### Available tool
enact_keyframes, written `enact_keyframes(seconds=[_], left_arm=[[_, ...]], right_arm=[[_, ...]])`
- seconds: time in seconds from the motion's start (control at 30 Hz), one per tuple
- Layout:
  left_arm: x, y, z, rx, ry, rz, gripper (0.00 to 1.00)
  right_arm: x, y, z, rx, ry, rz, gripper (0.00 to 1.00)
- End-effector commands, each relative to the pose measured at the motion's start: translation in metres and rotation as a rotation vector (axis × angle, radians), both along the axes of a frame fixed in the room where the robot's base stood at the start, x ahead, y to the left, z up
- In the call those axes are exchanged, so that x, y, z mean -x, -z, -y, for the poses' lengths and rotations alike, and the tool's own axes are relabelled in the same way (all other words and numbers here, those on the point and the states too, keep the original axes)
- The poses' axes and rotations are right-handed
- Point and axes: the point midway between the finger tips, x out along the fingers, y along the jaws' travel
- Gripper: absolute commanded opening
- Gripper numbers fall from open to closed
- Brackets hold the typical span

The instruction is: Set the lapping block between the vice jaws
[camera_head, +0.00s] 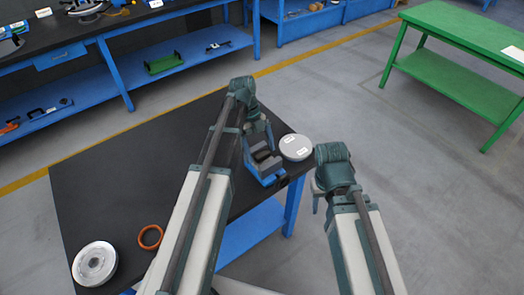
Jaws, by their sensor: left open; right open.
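The blue and grey vice (268,174) stands near the right edge of the black-topped table, with dark parts around its jaws. My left gripper (258,142) is open directly over or at the vice and partly hides it. A dark block-like shape shows at the jaws, but I cannot tell whether it is the lapping block or part of the vice. My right gripper (318,199) is open and empty, pointing down beyond the table's right edge, clear of the vice.
A pale round disc (296,147) with small labels lies right behind the vice. A silver flanged part (95,263) and an orange ring (150,237) lie at the table's front left. The tabletop (110,190) is clear at left. Blue workbenches and a green table (455,80) stand beyond.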

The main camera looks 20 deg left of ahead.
Motion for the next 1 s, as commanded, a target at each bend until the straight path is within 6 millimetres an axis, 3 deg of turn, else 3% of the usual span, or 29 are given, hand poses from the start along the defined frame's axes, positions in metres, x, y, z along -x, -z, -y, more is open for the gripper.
enact_keyframes(seconds=[0.03,0.1,0.5,0.8,1.0], left_arm=[[-0.003,-0.015,-0.003,0.0,-0.001,0.0,1.0],[-0.006,-0.026,-0.007,0.0,-0.001,0.0,1.0],[-0.02,-0.079,-0.025,0.0,-0.001,0.0,1.0],[-0.02,-0.084,-0.026,-0.005,-0.008,-0.003,1.0],[0.005,-0.079,0.004,-0.123,-0.222,-0.06,1.0]], right_arm=[[0.0,-0.015,0.0,0.0,0.0,0.0,0.5],[0.0,-0.026,0.0,0.0,0.0,0.0,0.5],[0.0,-0.079,0.0,0.0,0.0,0.0,0.5],[0.0,-0.084,0.0,0.0,0.0,0.0,0.5],[0.0,-0.084,0.0,0.0,0.0,0.0,0.5]])
